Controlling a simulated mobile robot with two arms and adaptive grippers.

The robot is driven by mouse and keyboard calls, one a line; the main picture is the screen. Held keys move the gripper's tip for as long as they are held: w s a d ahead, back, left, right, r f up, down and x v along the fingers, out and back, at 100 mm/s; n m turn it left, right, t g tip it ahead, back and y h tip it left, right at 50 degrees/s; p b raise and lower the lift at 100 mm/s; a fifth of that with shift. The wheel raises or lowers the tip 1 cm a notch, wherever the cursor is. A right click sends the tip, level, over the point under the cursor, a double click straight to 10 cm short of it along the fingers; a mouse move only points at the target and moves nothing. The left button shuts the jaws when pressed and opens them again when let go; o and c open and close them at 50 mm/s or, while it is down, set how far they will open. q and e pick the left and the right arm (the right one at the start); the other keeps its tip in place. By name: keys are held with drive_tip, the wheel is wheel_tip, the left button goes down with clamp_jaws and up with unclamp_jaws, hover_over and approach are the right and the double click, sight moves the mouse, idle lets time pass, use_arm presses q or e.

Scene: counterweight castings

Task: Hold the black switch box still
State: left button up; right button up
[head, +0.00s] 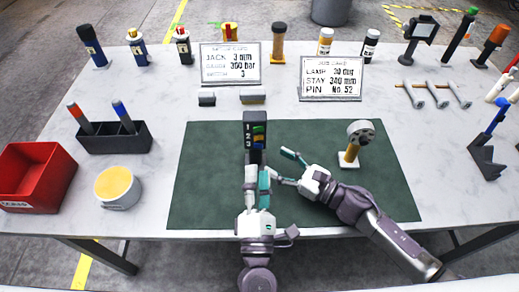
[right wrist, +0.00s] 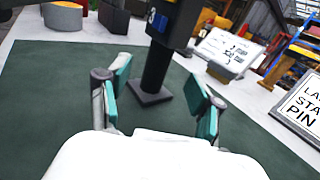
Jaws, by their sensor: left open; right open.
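The black switch box (head: 249,128) stands upright on a short post near the middle of the green mat, with numbers 1, 2, 3 and coloured switches on its face. In the right wrist view the box (right wrist: 172,22) is cut off at the top, and its post rises from a square black base. My left gripper (head: 257,178) is open just in front of the post, hiding its lower part; contact cannot be told. My right gripper (head: 281,165) is open to the right of the post. Its fingers (right wrist: 160,102) point toward the post, with a gap before it.
The green mat (head: 205,190) is bare on the left. A round grey dial on a yellowish stand (head: 349,157) is behind my right arm. Two sign cards (head: 230,65) (head: 331,80) stand behind the mat. A black holder (head: 115,140), red bin (head: 35,178) and yellow-topped pot (head: 117,187) are left.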

sight(261, 152)
drive_tip(key=x, duration=0.8)
